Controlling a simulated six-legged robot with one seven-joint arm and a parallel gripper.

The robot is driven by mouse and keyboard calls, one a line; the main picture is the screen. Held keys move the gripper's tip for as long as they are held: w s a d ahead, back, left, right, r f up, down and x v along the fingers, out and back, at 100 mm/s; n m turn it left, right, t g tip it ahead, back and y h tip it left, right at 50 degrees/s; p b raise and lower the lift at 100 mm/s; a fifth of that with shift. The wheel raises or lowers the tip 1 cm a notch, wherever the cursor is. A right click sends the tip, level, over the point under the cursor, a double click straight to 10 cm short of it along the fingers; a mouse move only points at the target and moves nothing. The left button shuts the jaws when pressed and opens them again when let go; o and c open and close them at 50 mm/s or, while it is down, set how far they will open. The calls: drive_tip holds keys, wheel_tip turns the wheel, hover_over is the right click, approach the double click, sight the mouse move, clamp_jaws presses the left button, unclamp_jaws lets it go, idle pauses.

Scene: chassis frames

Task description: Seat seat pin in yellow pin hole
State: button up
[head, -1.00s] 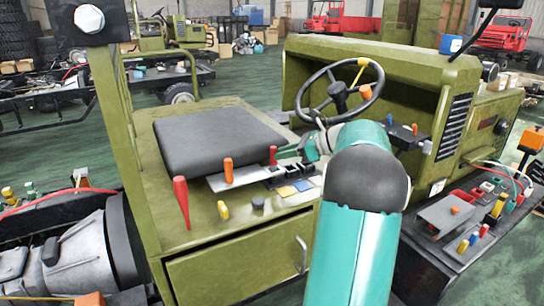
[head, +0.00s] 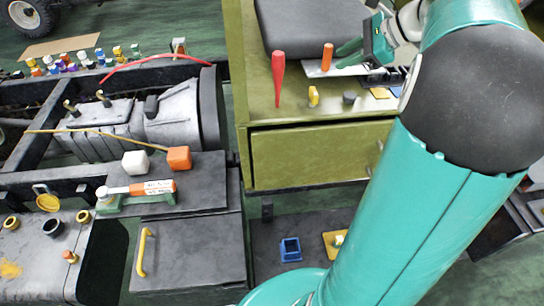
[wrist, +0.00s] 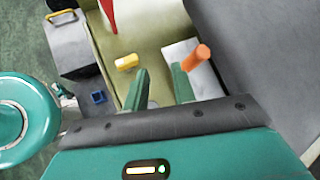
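An orange pin (head: 327,57), which may be the seat pin, stands upright on a pale metal plate (head: 318,72) beside the black seat. In the wrist view the orange pin (wrist: 197,57) is just beyond and to the right of my right fingertip. My gripper (head: 343,56) is to the right of the pin, its teal fingers pointing left. The wrist view shows my gripper (wrist: 159,69) open and empty between its fingers. I cannot tell which yellow thing has the pin hole; a yellow block (head: 330,247) lies on the dark lower tray and a yellow piece (head: 313,96) on the green deck.
A red tapered handle (head: 278,78) stands left of the pin. The black seat (head: 305,25) rises behind. A dark knob (head: 349,97) sits at the deck's front. A blue square socket (head: 290,249) is on the lower tray. Bench boxes and tools fill the left.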

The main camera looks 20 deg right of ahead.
drive_tip(key=s+a+f+n+g+h, duration=0.1)
drive_tip(key=s+a+n+g, duration=0.15)
drive_tip(key=a+n, duration=0.45)
drive_tip(key=s+a+f+n+g+h, duration=0.15)
drive_tip(key=s+a+n, duration=0.25)
drive_tip(key=a, duration=0.8)
drive_tip(key=s+a+f+n+t+h, duration=0.2)
drive_tip(key=s+a+f+n, duration=0.3)
drive_tip(key=s+a+n, duration=0.3)
drive_tip(key=shift+s+a+f+n+h, duration=0.35)
drive_tip(key=shift+s+n+h, duration=0.5)
drive_tip(key=shift+n, duration=1.25)
drive_tip(key=shift+s, duration=0.1)
